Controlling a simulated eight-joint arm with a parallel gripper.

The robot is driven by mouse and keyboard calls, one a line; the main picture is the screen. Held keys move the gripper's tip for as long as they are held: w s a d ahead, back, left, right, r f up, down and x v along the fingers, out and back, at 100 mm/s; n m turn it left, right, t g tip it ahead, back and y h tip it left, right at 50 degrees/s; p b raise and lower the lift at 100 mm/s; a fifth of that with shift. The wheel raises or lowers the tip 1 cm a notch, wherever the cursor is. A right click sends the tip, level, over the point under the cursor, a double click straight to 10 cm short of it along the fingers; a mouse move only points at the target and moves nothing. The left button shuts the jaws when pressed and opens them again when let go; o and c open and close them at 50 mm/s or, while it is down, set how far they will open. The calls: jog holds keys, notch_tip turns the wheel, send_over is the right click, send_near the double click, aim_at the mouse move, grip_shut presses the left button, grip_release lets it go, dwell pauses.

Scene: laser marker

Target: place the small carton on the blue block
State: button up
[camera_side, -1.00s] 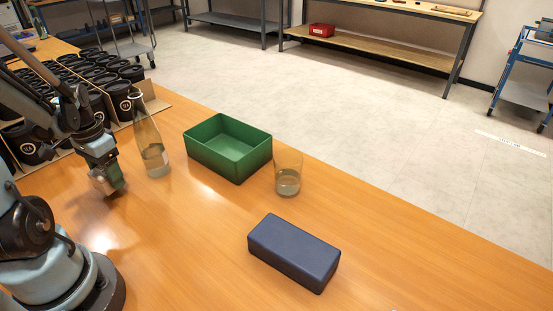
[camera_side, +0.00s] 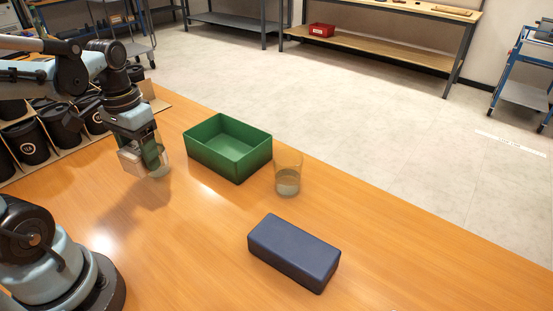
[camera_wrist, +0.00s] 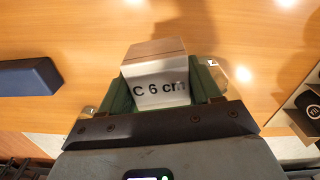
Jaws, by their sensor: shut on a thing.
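The small carton (camera_wrist: 155,82) is a pale box marked "C 6 cm" in the wrist view. My gripper (camera_side: 143,160) is shut on it, with the green fingers (camera_wrist: 208,88) on its two sides. The blue block also shows at the left of the wrist view (camera_wrist: 28,77).
A green open bin (camera_side: 228,168) stands right of my gripper, with a clear glass (camera_side: 288,182) beside it. Black cups (camera_side: 28,140) stand in a carton tray at the left. The table before the blue block is clear.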

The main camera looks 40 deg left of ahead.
jog(key=w+d+r+m, duration=0.1)
jog(key=w+d+r, duration=0.15)
jog(key=d, duration=0.75)
jog(key=w+d+r, duration=0.1)
jog(key=w+d, duration=0.2)
jog(key=d, duration=0.6)
jog(key=s+d+r+m, duration=0.1)
jog(key=s+d, duration=0.2)
jog(key=d, duration=0.6)
jog(key=s+d, duration=0.4)
jog(key=d, duration=0.5)
send_over(295, 242)
notch_tip(295, 242, down, 7)
jog(key=shift+r, duration=0.2)
jog(key=shift+f, duration=2)
jog(key=shift+f, duration=0.1)
jog(key=o, duration=1.1)
